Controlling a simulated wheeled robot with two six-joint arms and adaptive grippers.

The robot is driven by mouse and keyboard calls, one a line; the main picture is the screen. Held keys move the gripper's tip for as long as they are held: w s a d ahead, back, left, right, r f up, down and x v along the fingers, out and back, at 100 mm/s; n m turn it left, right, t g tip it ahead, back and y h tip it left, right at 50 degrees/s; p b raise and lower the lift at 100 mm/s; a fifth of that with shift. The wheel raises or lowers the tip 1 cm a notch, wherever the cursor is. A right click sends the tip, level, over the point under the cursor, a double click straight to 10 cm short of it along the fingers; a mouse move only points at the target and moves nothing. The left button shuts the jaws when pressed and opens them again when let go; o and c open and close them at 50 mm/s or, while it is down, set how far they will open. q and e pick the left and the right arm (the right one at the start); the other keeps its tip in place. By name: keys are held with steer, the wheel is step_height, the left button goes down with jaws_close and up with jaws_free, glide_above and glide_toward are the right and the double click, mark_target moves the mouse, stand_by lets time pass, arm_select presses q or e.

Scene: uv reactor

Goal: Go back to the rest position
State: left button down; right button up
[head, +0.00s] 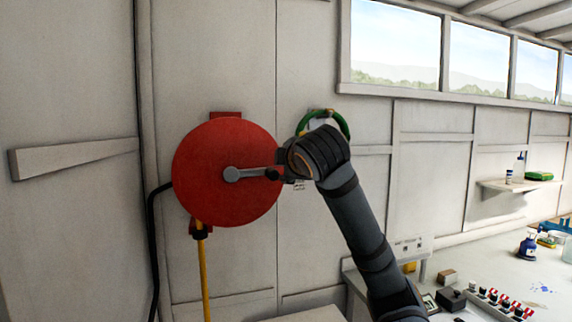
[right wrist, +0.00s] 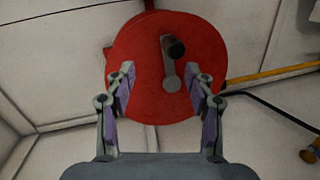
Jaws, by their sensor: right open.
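My right arm reaches up from the lower right in the head view, and its gripper (head: 283,172) is in front of the right part of a red hose reel (head: 220,200) on the wall. In the right wrist view my right gripper (right wrist: 164,80) is open, with nothing between its purple-padded fingers. The red reel (right wrist: 135,50) lies beyond the fingertips, with its grey crank (right wrist: 171,72) and dark handle knob (right wrist: 173,46) showing between and above them. The knob appears free of the fingers. My left gripper is in neither view.
A green ring (head: 343,122) hangs on the wall behind my right arm. A yellow hose (head: 205,275) and a black cable (head: 152,240) run down by the reel. A workbench (head: 480,270) with bottles and switches is at the right, below a small shelf (head: 520,184).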

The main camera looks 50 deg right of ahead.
steer(key=shift+w+d+f, duration=0.1)
steer(key=shift+d, duration=0.05)
stand_by(0.3)
